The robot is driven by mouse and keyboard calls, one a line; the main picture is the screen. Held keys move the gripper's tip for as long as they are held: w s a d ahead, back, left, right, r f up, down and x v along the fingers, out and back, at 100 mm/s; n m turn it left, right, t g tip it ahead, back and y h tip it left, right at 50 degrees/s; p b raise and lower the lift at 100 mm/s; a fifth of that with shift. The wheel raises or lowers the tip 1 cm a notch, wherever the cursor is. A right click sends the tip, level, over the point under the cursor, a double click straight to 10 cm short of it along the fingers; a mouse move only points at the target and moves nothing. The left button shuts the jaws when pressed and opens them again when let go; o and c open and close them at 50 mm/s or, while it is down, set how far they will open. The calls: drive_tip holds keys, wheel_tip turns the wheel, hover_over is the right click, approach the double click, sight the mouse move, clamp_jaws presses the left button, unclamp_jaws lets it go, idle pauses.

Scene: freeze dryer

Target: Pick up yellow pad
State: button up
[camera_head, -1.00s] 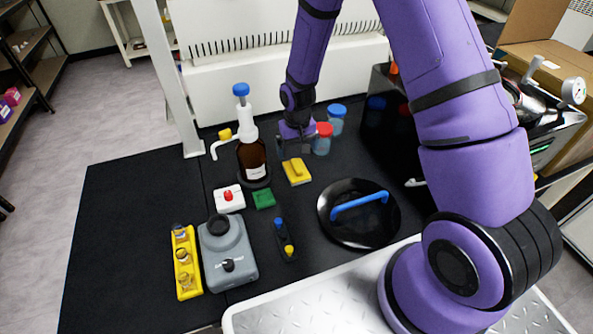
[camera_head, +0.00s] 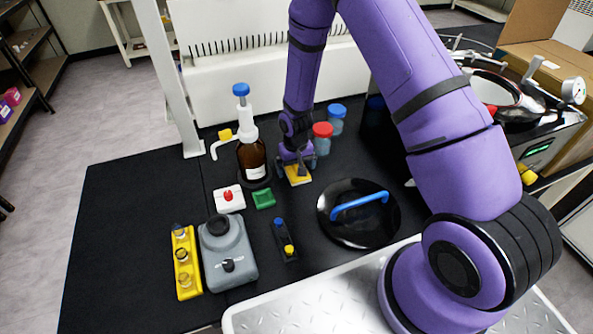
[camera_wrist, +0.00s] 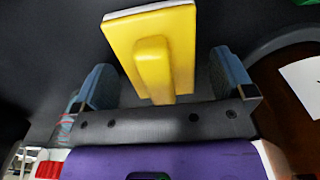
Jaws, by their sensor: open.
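The yellow pad (camera_head: 298,178) lies on the black bench mat, a flat block with a raised grip bar on top. My gripper (camera_head: 296,167) is right above it in the head view and covers part of it. In the wrist view the yellow pad (camera_wrist: 152,50) shows clearly, with a white layer along its far edge. The two fingers of my gripper (camera_wrist: 160,85) are apart, one on each side of the pad's bar, with gaps between. The exact height of the fingers over the pad is hard to tell.
The brown dispenser bottle (camera_head: 251,158) stands close left of my gripper. Red-capped (camera_head: 322,138) and blue-capped (camera_head: 336,119) jars stand behind right. A green block (camera_head: 263,199) and black lid with blue handle (camera_head: 358,214) are in front. The left bench mat is clear.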

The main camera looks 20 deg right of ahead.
drive_tip(key=c, duration=1.1)
wheel_tip(320, 180, up, 10)
